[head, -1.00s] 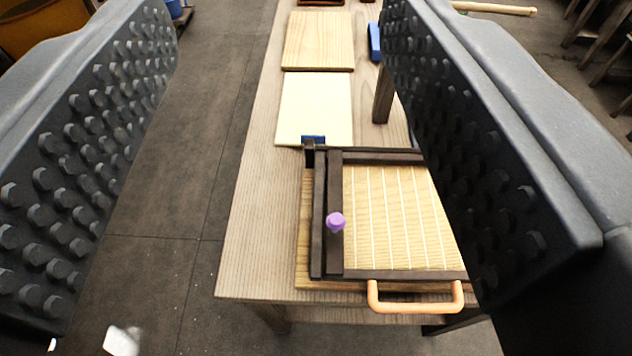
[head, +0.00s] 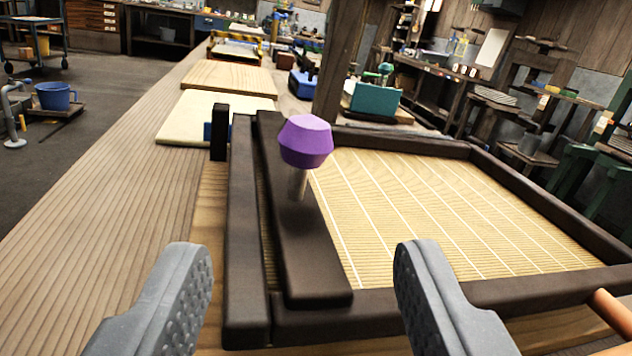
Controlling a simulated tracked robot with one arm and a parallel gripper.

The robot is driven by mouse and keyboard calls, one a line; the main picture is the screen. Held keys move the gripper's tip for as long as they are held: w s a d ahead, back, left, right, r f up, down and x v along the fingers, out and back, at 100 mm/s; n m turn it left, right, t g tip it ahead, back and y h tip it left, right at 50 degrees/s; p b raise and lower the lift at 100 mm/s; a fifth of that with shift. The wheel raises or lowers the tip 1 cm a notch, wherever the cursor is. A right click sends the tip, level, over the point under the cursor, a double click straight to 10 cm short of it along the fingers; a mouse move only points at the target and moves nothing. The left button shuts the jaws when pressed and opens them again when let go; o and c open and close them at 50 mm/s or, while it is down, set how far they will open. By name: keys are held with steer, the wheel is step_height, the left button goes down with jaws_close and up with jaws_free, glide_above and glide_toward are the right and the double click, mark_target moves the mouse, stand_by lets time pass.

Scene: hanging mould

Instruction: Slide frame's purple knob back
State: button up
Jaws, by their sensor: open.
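The purple knob (head: 306,141) stands on a short metal stem fixed to a dark sliding bar (head: 302,245). The bar lies along the left side of the dark wooden frame (head: 480,290), over a ribbed mould surface (head: 450,220) with pale lines. My gripper (head: 302,285) is open and empty. Its left finger is at the lower left and its right finger at the lower middle. The knob shows between and beyond the fingertips, higher in the picture, and nothing touches it.
A wooden handle (head: 612,312) sticks out at the frame's right front. Pale boards (head: 205,115) lie on the bench behind. A dark post (head: 341,60) rises behind the frame, with a teal box (head: 375,99) next to it. The bench top at left (head: 110,225) is clear.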

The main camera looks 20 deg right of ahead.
mark_target(305, 132)
steer(key=shift+w+r+p, duration=0.25)
steer(key=shift+w+p, duration=0.5)
steer(key=shift+p, duration=1.75)
steer(key=shift+w+d+p, duration=0.1)
steer(key=shift+p, duration=0.25)
steer(key=p, duration=0.5)
steer(key=shift+w+d, duration=0.2)
steer(key=shift+w, duration=0.2)
steer(key=w, duration=0.3)
steer(key=w+d+b, duration=0.1)
steer(key=w, duration=0.3)
steer(key=w+d+b, duration=0.1)
steer(key=w, duration=0.3)
steer(key=shift+f, duration=0.2)
jaws_close()
